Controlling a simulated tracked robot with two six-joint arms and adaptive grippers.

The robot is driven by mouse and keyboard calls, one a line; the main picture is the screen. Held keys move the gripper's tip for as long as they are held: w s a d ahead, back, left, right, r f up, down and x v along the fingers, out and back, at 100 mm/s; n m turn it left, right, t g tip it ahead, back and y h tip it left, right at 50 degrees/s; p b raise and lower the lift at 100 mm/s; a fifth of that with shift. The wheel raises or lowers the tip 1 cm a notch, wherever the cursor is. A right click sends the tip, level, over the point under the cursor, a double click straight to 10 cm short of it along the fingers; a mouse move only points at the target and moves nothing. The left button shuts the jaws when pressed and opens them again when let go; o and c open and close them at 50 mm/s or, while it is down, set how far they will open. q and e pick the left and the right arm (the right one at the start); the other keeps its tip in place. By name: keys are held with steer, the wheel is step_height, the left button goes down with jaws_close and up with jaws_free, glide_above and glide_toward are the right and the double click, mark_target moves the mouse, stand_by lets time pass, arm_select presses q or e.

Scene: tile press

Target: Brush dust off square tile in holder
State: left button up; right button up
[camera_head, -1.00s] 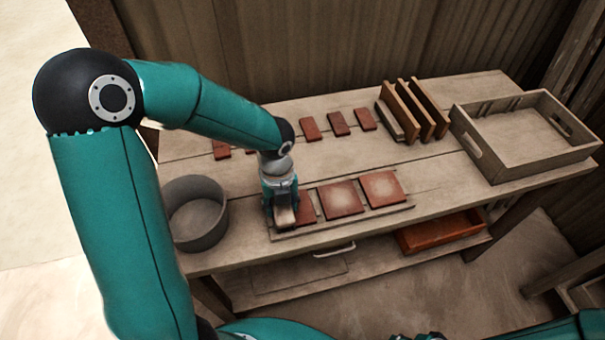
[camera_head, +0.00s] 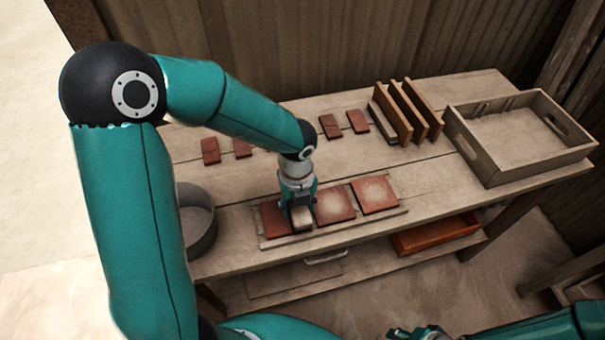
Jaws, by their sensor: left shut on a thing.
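Three square red-brown tiles lie in a row in a flat wooden holder (camera_head: 340,229) near the bench's front edge. The left tile (camera_head: 272,221) looks mostly clean; the middle tile (camera_head: 335,204) and the right tile (camera_head: 375,194) carry pale dust. My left gripper (camera_head: 299,208) points down over the left tile's right side. It is shut on a brush, whose pale head (camera_head: 302,218) shows below it, close to or on the tile; contact is unclear. My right gripper (camera_head: 418,333) shows only partly at the bottom edge, its jaws unclear.
A round grey bin (camera_head: 198,228) stands left, partly behind my arm. Several small red tiles (camera_head: 330,126) lie behind the holder. Upright boards (camera_head: 408,113) and a wooden crate (camera_head: 520,150) stand to the right. An orange tray (camera_head: 435,235) is on the lower shelf.

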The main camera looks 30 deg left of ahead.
arm_select(q)
steer(key=shift+w+d+r, duration=0.15)
steer(key=shift+w+d, duration=0.05)
steer(key=shift+d, duration=0.1)
step_height(320, 180, up, 4)
steer(key=p, duration=0.3)
steer(key=shift+s+r+p, duration=0.1)
steer(key=shift+s+p, duration=0.05)
steer(key=shift+p, duration=0.15)
steer(key=shift+w+r+p, duration=0.2)
steer(key=shift+r+p, duration=0.5)
step_height(320, 180, up, 2)
steer(key=shift+s+r+p, duration=0.1)
steer(key=shift+p, duration=0.8)
steer(key=shift+a, duration=0.1)
